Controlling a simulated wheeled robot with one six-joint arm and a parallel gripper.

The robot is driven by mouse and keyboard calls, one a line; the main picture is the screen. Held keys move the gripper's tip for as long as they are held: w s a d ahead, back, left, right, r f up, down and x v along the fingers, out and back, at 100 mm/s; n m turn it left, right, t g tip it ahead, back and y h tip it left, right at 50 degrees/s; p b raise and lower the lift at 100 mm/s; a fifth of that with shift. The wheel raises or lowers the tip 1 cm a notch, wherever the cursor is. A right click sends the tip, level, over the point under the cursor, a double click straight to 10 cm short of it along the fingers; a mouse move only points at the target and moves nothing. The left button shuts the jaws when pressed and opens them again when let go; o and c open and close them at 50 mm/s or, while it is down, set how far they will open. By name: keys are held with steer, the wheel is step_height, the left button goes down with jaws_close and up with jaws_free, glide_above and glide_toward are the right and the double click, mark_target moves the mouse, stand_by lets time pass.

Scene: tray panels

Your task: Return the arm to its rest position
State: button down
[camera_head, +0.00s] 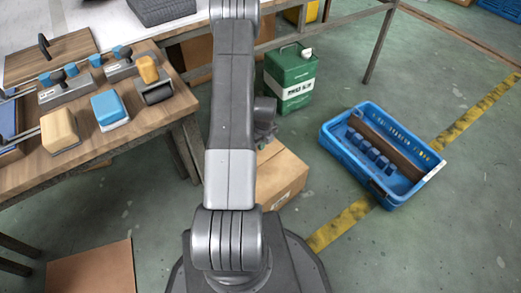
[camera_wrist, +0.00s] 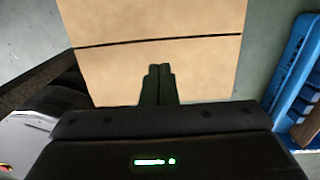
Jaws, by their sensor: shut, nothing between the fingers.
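My gripper (camera_wrist: 159,70) shows in the wrist view with its two dark fingers together and nothing between them. It points over a cardboard box (camera_wrist: 150,30) with a dark seam line across its top. In the head view my arm stands up through the middle of the picture and hides much of the scene behind it. The gripper's fingers cannot be made out there. The same cardboard box (camera_head: 283,178) lies on the floor just right of my arm.
A wooden workbench (camera_head: 150,118) with blue and tan blocks stands at the left. A green canister (camera_head: 290,78) stands behind the box. A blue crate (camera_head: 402,197) with several dark blue pieces lies on the floor at right.

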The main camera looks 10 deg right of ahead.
steer(key=shift+r, duration=1.05)
